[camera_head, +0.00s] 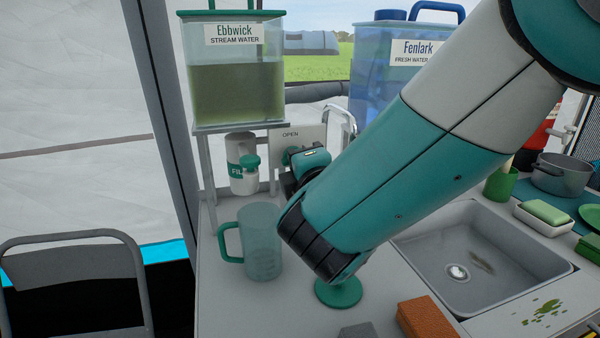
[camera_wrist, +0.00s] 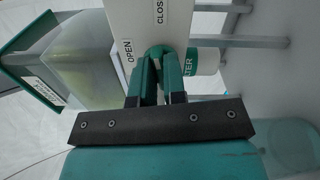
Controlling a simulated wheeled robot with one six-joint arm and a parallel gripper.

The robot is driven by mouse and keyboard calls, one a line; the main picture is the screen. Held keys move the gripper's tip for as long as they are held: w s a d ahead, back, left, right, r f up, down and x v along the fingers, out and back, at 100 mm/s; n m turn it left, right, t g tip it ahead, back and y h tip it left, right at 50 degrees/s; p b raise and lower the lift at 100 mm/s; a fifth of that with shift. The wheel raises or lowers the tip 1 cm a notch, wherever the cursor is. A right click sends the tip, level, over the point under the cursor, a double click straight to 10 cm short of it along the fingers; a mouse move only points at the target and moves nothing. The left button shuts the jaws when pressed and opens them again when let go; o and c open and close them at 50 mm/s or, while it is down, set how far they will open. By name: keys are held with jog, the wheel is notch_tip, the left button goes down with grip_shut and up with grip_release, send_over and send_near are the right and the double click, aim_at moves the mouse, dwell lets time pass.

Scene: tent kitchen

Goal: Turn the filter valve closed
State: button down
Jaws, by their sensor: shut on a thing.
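The filter valve's green knob (camera_wrist: 158,52) sits on a white plate (camera_wrist: 150,18) marked OPEN and CLOSED. My gripper (camera_wrist: 160,72) is shut on the knob, a finger on either side. The fingers cover most of it, so I cannot tell which mark it points to. In the head view my gripper (camera_head: 303,162) is at the plate (camera_head: 312,135), where only OPEN shows. The white filter cartridge (camera_head: 241,165) hangs left of the valve, under the Ebbwick stream water tank (camera_head: 236,92), which holds murky greenish water.
A translucent teal jug (camera_head: 262,243) stands on the counter below the valve, close to my arm. A blue Fenlark tank (camera_head: 377,85) stands behind my arm. A sink (camera_head: 480,250), a grey pot (camera_head: 563,175) and a brown block (camera_head: 427,319) are to the right.

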jog(key=shift+f+m+b, duration=0.1)
jog(key=shift+m+b, duration=0.5)
jog(key=shift+m, duration=0.3)
jog(key=c, duration=1.2)
grip_release()
jog(key=shift+b+v, duration=4.45)
jog(key=shift+v, duration=4.25)
